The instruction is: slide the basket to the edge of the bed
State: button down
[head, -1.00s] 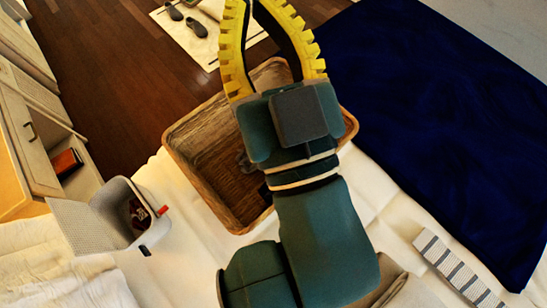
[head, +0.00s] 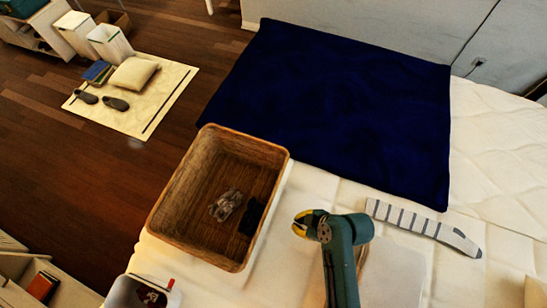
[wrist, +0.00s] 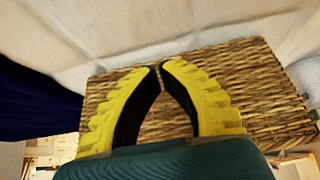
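The brown woven basket (head: 240,148) stands on the white bed along its left edge in the head view, with dark items inside. Its left rim covers the bed's edge from sight, and floor shows beyond. My gripper (head: 298,224) is outside the basket, to the right of its right wall, with the yellow fingers pointing toward it. In the wrist view, the fingertips (wrist: 160,66) are almost together with nothing between them. The basket's woven side (wrist: 225,70) fills the area behind the fingers. I cannot tell whether they touch it.
A dark blue blanket (head: 340,100) lies behind the basket. A striped strip (head: 420,228) lies to the right of my gripper. A white open box (head: 140,292) stands at the front left. Dark wooden floor (head: 90,180) with a pale mat (head: 135,115) is at the left.

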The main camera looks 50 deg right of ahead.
aim_at(269, 218)
jog(key=shift+a+f, duration=0.1)
jog(key=shift+f, duration=0.55)
jog(key=b+x, duration=0.2)
jog(key=x, duration=0.7)
jog(key=w, duration=0.1)
jog(key=w+a, duration=0.1)
jog(key=w, duration=0.1)
jog(key=shift+w+a, duration=0.15)
jog(key=shift+w, duration=0.1)
jog(key=shift+w+a, duration=0.1)
jog(key=shift+w, duration=0.15)
